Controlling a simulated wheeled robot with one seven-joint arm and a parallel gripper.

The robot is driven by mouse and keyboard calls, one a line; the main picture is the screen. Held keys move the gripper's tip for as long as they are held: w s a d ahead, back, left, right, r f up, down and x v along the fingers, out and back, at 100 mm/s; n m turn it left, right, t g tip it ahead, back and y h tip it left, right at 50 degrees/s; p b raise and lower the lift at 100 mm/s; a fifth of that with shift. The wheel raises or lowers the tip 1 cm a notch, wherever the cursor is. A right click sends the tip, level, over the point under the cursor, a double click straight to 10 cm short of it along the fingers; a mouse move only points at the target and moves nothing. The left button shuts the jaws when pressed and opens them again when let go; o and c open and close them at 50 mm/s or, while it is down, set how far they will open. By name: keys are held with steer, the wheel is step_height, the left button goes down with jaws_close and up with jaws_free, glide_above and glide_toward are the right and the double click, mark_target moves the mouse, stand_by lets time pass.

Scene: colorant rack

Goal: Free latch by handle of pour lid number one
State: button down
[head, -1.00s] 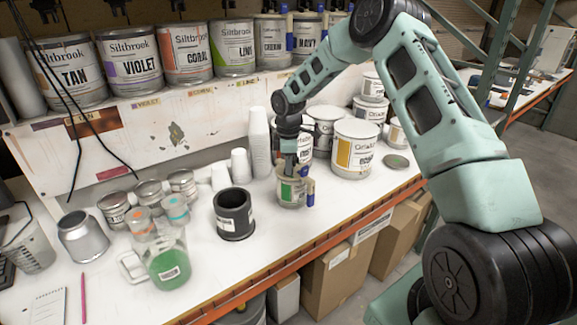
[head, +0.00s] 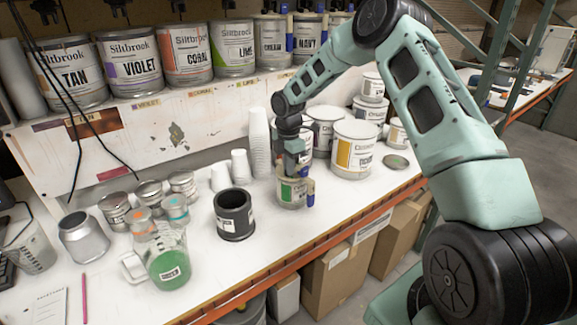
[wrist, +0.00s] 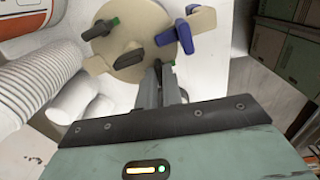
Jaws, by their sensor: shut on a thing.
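The pour lid (wrist: 128,62) is a beige disc with two dark latch handles with green parts, a beige spout and a blue lever (wrist: 185,36). It sits on a small can with a green label (head: 290,192) on the bench. One dark latch handle (wrist: 98,30) stands free at the lid's upper left. The fingers partly hide the grip. In the head view, my gripper (head: 293,168) hides part of the lid.
A black container (head: 233,228) stands left of the can, with stacked white cups (head: 259,145) behind. Larger paint cans (head: 353,150) stand to the right rear. A jug of green liquid (head: 168,265) is at front left. The orange bench edge (head: 345,228) runs close in front.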

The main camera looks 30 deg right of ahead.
stand_by(0.3)
steer(key=c, duration=1.8)
jaws_free()
steer(key=shift+r, duration=0.1)
step_height(320, 180, up, 17)
steer(key=b, duration=0.5)
steer(key=shift+r, duration=0.15)
